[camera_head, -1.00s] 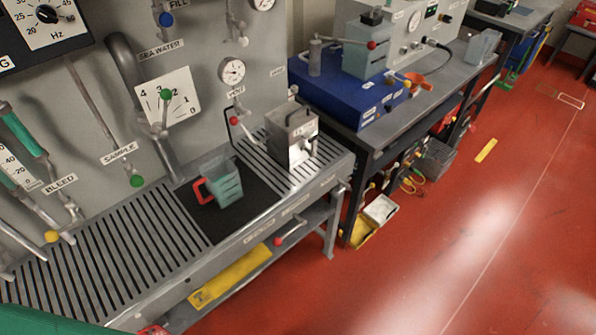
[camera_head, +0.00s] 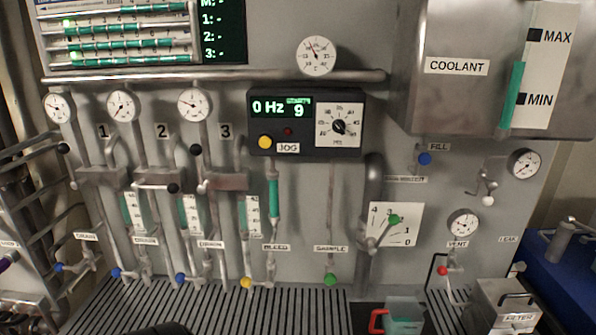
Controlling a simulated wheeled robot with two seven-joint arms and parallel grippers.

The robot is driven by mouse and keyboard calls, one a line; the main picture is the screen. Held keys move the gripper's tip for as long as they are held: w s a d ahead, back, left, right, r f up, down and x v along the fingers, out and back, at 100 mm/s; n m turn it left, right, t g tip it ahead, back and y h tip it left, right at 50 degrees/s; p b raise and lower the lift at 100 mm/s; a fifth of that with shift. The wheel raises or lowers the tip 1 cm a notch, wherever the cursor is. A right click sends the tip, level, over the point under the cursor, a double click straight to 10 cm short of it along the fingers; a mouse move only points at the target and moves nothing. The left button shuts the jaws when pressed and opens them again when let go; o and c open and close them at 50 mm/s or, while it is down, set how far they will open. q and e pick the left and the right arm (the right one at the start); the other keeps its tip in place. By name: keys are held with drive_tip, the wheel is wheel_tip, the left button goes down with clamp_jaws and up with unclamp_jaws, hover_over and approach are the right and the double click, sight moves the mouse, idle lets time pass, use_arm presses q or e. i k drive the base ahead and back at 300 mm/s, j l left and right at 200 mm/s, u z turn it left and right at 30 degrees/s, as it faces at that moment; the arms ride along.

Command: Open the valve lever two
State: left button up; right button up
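The wall panel has three valve stations marked 1, 2 and 3, each under a round gauge. The number two label (camera_head: 161,131) is left of centre. Below it is a grey valve body (camera_head: 157,177) with a lever ending in a black ball knob (camera_head: 173,188), which sits low at the body's front. Black knobs also show near station 1 (camera_head: 63,148) and station 3 (camera_head: 195,150), both higher than the one at station 2. Neither of my grippers can be made out. A dark shape at the bottom edge is too cut off to identify.
A slatted grey bench (camera_head: 240,305) runs below the panel. Blue, yellow and green handles hang just above it. A red-handled jug (camera_head: 403,314) and a metal filter box (camera_head: 505,305) stand at the right. A control box (camera_head: 305,124) reads 0 Hz.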

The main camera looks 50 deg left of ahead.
sight(173, 188)
drive_tip(key=u, duration=2.55)
